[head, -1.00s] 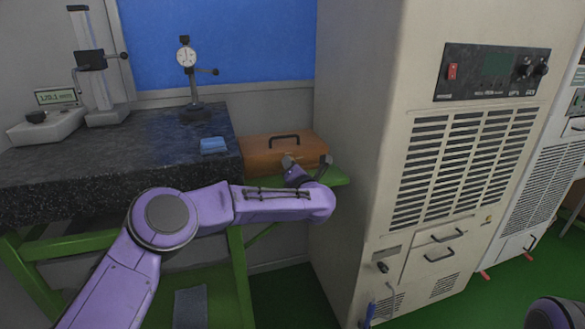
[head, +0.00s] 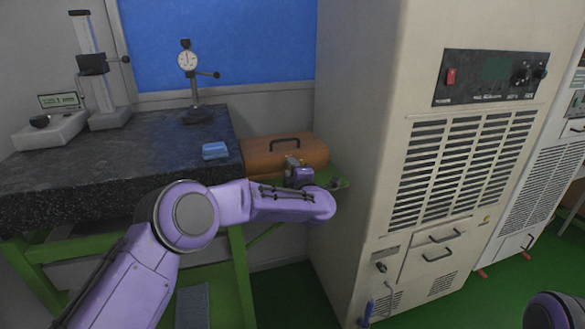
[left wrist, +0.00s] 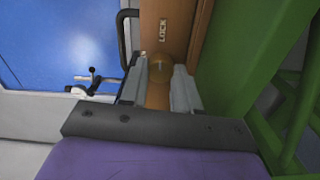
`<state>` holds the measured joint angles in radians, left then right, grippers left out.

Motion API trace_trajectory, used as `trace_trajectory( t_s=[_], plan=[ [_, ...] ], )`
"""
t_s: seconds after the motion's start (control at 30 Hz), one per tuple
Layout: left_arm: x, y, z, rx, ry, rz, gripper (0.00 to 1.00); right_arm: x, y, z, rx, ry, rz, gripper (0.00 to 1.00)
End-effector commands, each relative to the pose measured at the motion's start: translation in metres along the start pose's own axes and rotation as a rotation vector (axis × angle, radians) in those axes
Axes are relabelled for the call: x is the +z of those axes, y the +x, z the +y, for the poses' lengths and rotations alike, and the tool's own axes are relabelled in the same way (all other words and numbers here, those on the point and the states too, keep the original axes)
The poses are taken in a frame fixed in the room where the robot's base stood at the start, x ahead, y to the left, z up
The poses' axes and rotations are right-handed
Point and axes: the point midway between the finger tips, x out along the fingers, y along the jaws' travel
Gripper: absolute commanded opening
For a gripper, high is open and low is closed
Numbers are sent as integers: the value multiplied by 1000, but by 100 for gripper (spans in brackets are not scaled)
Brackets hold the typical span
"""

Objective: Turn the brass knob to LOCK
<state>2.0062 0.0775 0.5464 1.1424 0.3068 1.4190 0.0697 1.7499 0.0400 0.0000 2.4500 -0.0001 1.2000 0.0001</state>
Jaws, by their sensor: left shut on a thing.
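In the head view my left gripper (head: 292,161) is at the case's front, and the knob is hidden there. My right gripper is not in view.
The case has a black top handle (head: 285,141) and sits on a green bench (head: 333,184). A dark stone slab (head: 100,175) with a dial gauge (head: 188,62) and a blue block (head: 215,150) is to the left. A tall beige cabinet (head: 360,130) stands close on the right.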

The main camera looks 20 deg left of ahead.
Motion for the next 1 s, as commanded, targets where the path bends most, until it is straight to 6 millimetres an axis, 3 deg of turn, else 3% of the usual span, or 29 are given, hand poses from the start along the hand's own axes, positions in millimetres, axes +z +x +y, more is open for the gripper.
trace_trajectory(
  t_s=[0.77,0.8,0.87,1.0],
  plan=[
    [1,-1,-2,-2,104,-2,1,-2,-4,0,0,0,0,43],
    [1,-1,-2,-2,104,-2,38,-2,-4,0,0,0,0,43],
    [1,-1,-1,-2,104,-2,57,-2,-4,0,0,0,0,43],
    [0,0,-1,-1,102,-1,57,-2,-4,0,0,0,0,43]
  ],
)
